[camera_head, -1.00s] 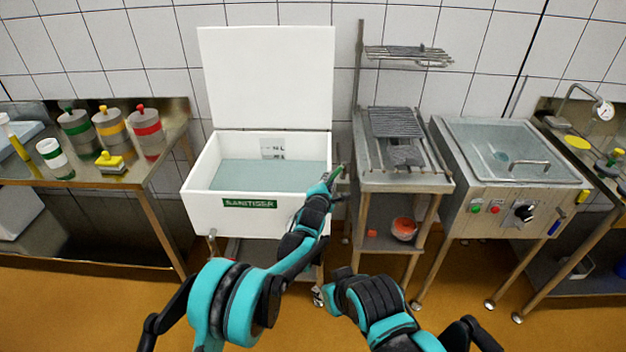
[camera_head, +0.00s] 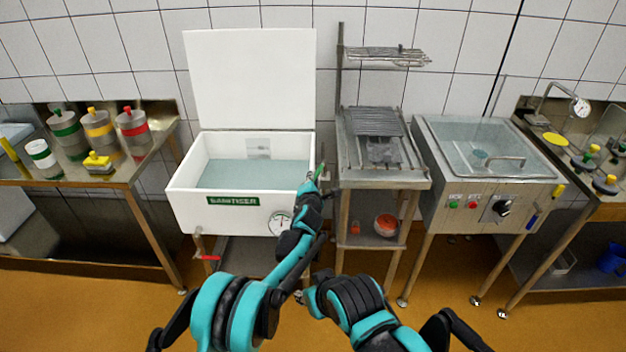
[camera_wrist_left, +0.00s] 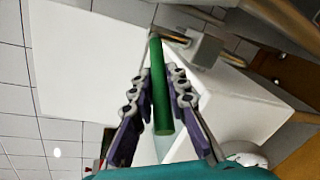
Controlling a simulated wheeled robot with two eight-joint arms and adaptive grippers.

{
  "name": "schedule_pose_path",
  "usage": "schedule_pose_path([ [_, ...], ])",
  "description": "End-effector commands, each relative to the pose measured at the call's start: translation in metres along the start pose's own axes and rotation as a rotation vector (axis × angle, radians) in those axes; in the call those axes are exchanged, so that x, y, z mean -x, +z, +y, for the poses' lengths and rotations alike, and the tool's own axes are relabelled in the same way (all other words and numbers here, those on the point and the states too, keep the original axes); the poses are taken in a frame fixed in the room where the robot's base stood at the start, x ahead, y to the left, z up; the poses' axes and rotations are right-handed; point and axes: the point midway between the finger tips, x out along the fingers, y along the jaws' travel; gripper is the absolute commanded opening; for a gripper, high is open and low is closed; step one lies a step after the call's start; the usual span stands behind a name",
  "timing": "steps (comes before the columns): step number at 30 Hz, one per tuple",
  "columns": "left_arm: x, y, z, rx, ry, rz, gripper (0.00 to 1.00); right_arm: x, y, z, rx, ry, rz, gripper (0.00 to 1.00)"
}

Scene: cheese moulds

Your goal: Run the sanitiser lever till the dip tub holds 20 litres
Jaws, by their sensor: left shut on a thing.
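The dip tub (camera_head: 186,205) is a white box with its lid up and a green SANITISER label on the front. Pale liquid (camera_head: 232,174) lies in it; I cannot read its volume. A round dial (camera_head: 277,222) on its front is partly behind my arm, too small to read. The green sanitiser lever (camera_head: 319,172) stands at the tub's right side. My left gripper (camera_head: 316,186) is shut on it; in the left wrist view the green bar (camera_wrist_left: 159,85) lies between both fingers.
A red-handled tap (camera_head: 208,257) sits low on the tub's front left. A rack stand (camera_head: 385,182) is close on the right, then a steel vat (camera_head: 490,190) with buttons. A table (camera_head: 110,182) with several coloured-lid containers stands left.

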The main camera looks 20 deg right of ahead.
Motion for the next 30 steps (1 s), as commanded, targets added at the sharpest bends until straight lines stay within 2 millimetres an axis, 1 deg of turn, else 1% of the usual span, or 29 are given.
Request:
schedule_pose_path([
  [2,0.000,0.001,-0.001,0.000,-0.001,-0.002,0.00,0.000,0.000,0.000,0.000,0.000,0.000,0.36],
  [3,0.000,0.001,-0.001,0.000,0.000,-0.002,0.25,0.000,0.000,0.000,0.000,0.000,0.000,0.36],
  [4,0.000,0.001,-0.001,0.000,0.000,-0.001,0.33,0.000,0.000,0.000,0.000,0.000,0.000,0.36],
  [5,0.000,0.001,-0.001,0.000,0.000,-0.001,0.36,0.000,0.000,0.000,0.000,0.000,0.000,0.36],
  [13,0.000,0.000,0.000,0.000,0.000,-0.001,0.36,0.000,0.000,0.000,0.000,0.000,0.000,0.36],
  [17,0.002,0.005,0.008,0.000,0.000,-0.001,0.36,0.000,0.000,0.000,0.000,0.000,0.000,0.36],
  [20,0.006,0.013,0.021,0.000,0.000,-0.001,0.36,0.000,0.000,0.000,0.000,0.000,0.000,0.36],
  [24,0.012,0.030,0.047,-0.001,0.001,-0.004,0.36,0.000,0.000,0.000,0.000,0.000,0.000,0.36],
  [27,0.016,0.039,0.062,0.000,0.001,-0.003,0.36,0.000,0.000,0.000,0.000,0.000,0.000,0.36],
  [30,0.019,0.046,0.073,0.000,0.000,-0.003,0.36,0.000,0.000,0.000,0.000,0.000,0.000,0.36],
])
